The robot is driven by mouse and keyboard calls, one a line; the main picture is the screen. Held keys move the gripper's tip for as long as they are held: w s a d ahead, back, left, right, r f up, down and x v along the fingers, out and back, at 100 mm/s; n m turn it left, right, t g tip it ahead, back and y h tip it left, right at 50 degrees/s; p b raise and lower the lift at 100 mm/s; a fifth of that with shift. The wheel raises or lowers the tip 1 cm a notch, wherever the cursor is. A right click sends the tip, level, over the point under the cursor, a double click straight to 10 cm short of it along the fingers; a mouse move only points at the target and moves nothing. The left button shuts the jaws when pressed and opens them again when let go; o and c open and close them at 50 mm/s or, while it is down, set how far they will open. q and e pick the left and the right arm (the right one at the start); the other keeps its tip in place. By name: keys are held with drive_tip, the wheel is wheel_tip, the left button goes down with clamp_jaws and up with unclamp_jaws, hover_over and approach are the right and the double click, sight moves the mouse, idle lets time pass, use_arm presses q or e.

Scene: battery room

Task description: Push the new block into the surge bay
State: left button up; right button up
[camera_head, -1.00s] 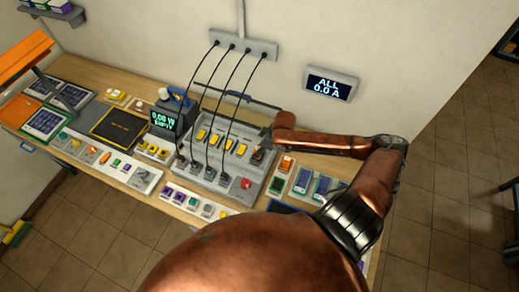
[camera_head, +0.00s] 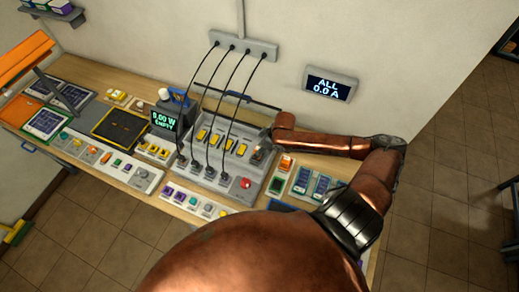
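The grey bay unit (camera_head: 235,175) stands at the middle of the bench, with several yellow pieces (camera_head: 215,138) in a row and a red button (camera_head: 246,184) at its front right corner. I cannot read which bay is the surge bay. My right gripper (camera_head: 261,151) is at the right end of this row, low over the unit. It is small and dark here, so I cannot tell whether it touches or holds a block. The new block cannot be picked out for certain. An orange piece (camera_head: 286,163) sits just right of the unit. My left gripper is out of view.
Several black cables run from the wall socket strip (camera_head: 242,48) down to the unit. A small display (camera_head: 165,121) stands left of it. A wall display (camera_head: 330,85) reads "ALL 0.0 A". Strips of small coloured parts (camera_head: 195,201) line the bench front.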

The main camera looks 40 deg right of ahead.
idle(0.3)
drive_tip(key=shift+p, duration=0.55)
drive_tip(key=shift+f, duration=0.6)
drive_tip(key=o, duration=0.9)
drive_tip(key=p+v, duration=0.5)
drive_tip(key=p, duration=0.1)
drive_tip(key=shift+s+r, duration=0.1)
drive_tip(key=shift+r, duration=0.2)
drive_tip(key=shift+v, duration=2.7)
drive_tip(key=shift+d, duration=0.1)
